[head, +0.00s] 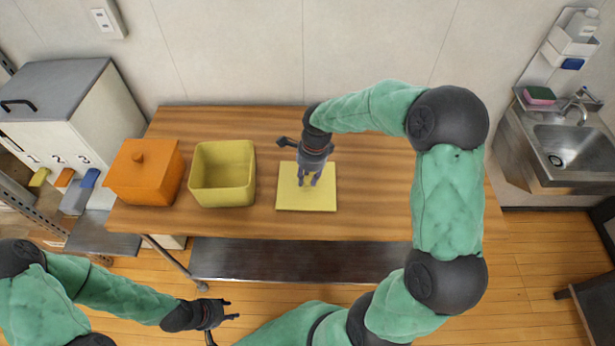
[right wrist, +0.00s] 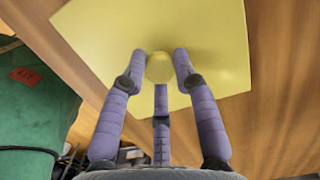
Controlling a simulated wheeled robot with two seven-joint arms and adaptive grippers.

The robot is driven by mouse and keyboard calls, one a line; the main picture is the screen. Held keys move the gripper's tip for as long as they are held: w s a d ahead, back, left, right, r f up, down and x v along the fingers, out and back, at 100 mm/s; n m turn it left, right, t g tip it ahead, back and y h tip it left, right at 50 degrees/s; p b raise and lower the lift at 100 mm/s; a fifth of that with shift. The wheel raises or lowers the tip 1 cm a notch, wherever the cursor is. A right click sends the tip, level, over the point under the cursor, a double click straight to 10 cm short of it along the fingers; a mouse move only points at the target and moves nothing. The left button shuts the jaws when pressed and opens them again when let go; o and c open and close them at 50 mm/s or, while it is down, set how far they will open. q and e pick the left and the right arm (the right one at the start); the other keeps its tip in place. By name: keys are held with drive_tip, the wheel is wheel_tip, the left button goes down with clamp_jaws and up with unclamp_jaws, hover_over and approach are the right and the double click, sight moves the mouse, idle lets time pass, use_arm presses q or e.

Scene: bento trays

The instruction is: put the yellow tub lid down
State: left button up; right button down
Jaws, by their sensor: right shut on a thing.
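The yellow tub lid (head: 290,201) is flat and square, over the middle of the wooden table, right of the yellow tub. In the right wrist view the lid (right wrist: 215,40) fills the top, with its round knob (right wrist: 159,68) between my fingers. My right gripper (head: 307,182) points down and is shut on the knob; it also shows in the right wrist view (right wrist: 158,80). I cannot tell whether the lid touches the table. The yellow tub (head: 222,196) stands open and looks empty. My left gripper (head: 235,310) is open and empty, in front of the table.
An orange tub with its lid on (head: 145,175) stands left of the yellow tub. A white cabinet (head: 110,110) stands at the left and a sink (head: 565,148) at the far right. The wooden table (head: 375,190) is clear right of the lid.

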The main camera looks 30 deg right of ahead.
drive_tip(key=shift+f, duration=0.1)
drive_tip(key=c, duration=1)
unclamp_jaws()
drive_tip(key=shift+o, duration=0.2)
wheel_tip(320, 180, up, 12)
drive_tip(key=d+p, duration=0.1)
drive_tip(key=p, duration=0.2)
drive_tip(key=shift+s+d, duration=0.15)
drive_tip(key=shift+s, duration=0.15)
